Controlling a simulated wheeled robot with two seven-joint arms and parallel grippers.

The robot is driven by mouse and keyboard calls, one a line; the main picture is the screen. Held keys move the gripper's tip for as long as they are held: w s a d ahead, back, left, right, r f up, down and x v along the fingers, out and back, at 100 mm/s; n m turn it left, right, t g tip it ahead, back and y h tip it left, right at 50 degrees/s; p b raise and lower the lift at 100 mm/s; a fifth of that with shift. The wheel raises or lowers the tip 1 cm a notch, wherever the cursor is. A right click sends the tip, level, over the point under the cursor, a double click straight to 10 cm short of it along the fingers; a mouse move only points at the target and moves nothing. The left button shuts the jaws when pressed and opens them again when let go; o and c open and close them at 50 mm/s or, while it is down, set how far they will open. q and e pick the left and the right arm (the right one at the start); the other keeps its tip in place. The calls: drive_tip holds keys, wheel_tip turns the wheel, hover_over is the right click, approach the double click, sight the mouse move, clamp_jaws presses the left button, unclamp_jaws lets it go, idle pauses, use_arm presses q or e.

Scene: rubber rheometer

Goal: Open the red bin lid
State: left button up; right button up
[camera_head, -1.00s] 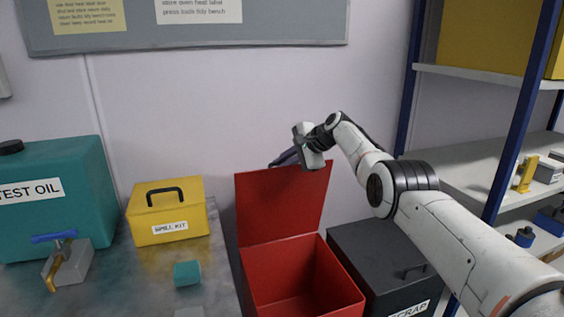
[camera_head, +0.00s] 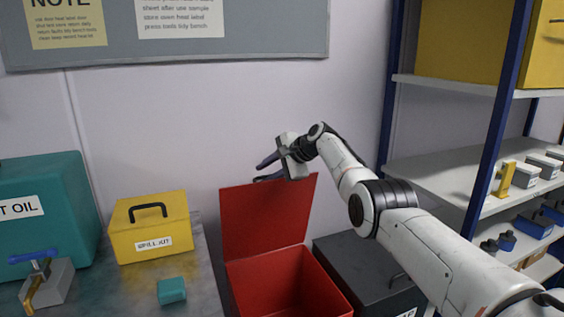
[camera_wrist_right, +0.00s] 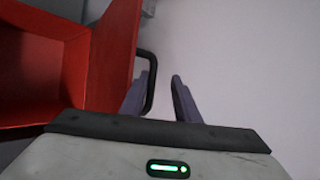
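The red bin (camera_head: 305,285) stands on the floor beside the bench, with its lid (camera_head: 268,215) standing up at its back and its inside showing. My right gripper (camera_head: 266,169) is at the lid's top edge, its fingers spread with a gap between them. In the right wrist view the red lid (camera_wrist_right: 122,50) and its black handle (camera_wrist_right: 151,75) show. The handle lies at the left finger, partly in the gap of the right gripper (camera_wrist_right: 160,98); I cannot tell whether they touch. My left gripper is not in view.
A black scrap bin (camera_head: 365,270) stands right of the red bin. A bench at left holds a yellow spill kit (camera_head: 150,228), a teal block (camera_head: 171,290) and a teal oil tank (camera_head: 45,220). Shelving (camera_head: 440,185) stands at right. The wall is close behind the lid.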

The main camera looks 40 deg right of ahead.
drive_tip(key=shift+s+d+r, duration=0.45)
drive_tip(key=shift+s+r, duration=0.05)
drive_tip(key=shift+r, duration=0.2)
drive_tip(key=b+v, duration=0.1)
drive_tip(key=v, duration=0.7)
drive_tip(key=shift+s, duration=0.3)
drive_tip(key=shift+s+a+r, duration=0.1)
drive_tip(key=shift+a+r, duration=0.05)
